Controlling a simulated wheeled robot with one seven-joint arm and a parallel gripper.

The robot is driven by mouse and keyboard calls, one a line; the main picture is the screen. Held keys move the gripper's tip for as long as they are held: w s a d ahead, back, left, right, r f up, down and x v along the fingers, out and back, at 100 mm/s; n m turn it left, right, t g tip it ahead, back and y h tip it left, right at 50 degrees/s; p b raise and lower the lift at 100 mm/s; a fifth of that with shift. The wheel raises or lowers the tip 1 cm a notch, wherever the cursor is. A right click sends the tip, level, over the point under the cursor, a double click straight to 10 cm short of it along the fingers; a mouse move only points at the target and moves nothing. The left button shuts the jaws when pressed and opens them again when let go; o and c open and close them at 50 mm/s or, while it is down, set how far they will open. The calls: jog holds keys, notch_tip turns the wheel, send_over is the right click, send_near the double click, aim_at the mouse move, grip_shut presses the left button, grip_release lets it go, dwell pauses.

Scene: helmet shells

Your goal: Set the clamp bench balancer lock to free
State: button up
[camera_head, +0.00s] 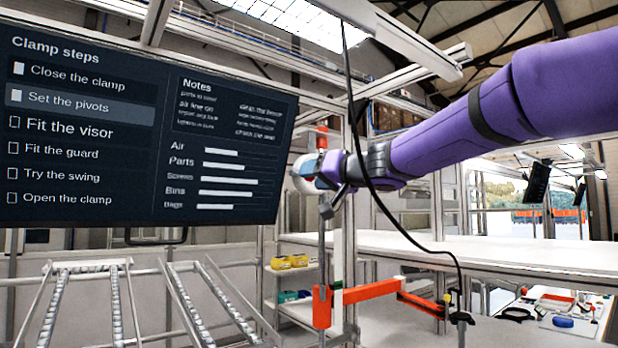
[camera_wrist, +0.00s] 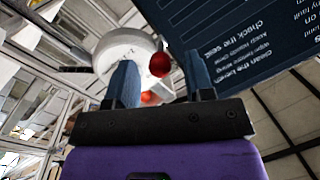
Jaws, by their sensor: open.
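A white rounded housing (camera_wrist: 125,45), which looks like the balancer, fills the upper middle of the wrist view. A red ball knob (camera_wrist: 160,64) stands out from its right side, between my two fingers in the picture. A smaller red part (camera_wrist: 150,97) shows below it. I cannot tell which red part is the lock or how it is set. My gripper (camera_wrist: 160,82) is open, with one finger over the housing's lower edge and the other to the right; contact is unclear. In the head view, my gripper (camera_head: 318,168) is beside the upright post, partly covering a pale rounded part (camera_head: 302,174).
A large dark screen (camera_head: 140,120) hangs at the left. A black cable (camera_head: 365,170) loops down in front of my arm. An orange-red clamp arm (camera_head: 370,291) extends above the bench below. Roller rails (camera_head: 90,300) stand at the lower left. A white worktop (camera_head: 520,252) lies at the right.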

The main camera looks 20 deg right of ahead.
jog(key=shift+x, duration=1.05)
grip_shut()
